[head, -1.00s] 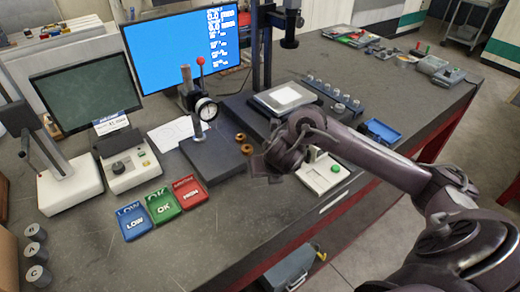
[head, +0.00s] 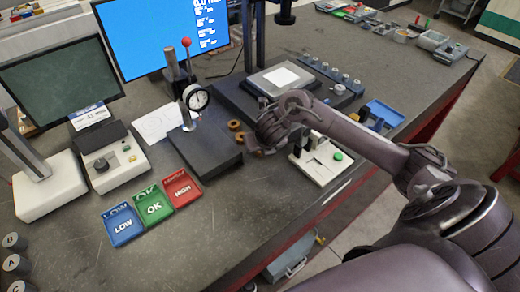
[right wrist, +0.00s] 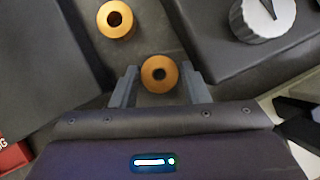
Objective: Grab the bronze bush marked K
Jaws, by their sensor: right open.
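Two bronze bushes stand on the bench beside the dark gauge base; any letters on them are too small to read. In the head view one bush (head: 234,125) is farther back and the other bush (head: 240,137) is nearer my right gripper (head: 254,149). In the right wrist view the near bush (right wrist: 160,74) lies between the tips of the open jaws (right wrist: 160,84), with a gap on each side. The far bush (right wrist: 115,19) is beyond, up and left. I cannot tell which is K. My left gripper is not in view.
The dial gauge stand (head: 198,98) and its dark base (head: 205,150) stand left of the bushes. LOW, OK and HIGH trays (head: 153,206) sit front left. A white fixture (head: 320,158) stands below my right arm.

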